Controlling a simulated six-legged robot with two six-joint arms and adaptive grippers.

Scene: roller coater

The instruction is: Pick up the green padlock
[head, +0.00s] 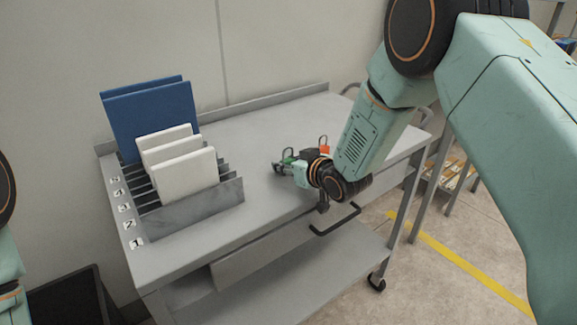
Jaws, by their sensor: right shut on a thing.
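The green padlock (288,161) is on the cart top, right of the slotted rack, with its grey shackle upright. My right gripper (283,167) reaches in from the right and is shut on the green padlock; the wrist hides part of the padlock and of the fingers. I cannot tell whether the padlock still touches the cart top. A red padlock (324,147) stands just behind my right wrist, its shackle up. Of my left arm only a dark joint and a link show at the left edge; its gripper is out of the picture.
The grey cart (262,110) has a raised back edge and a black drawer handle (336,222). A slotted rack (200,212) with numbered labels holds blue and white panels. A black bin (70,298) stands at lower left. The cart top behind the padlocks is clear.

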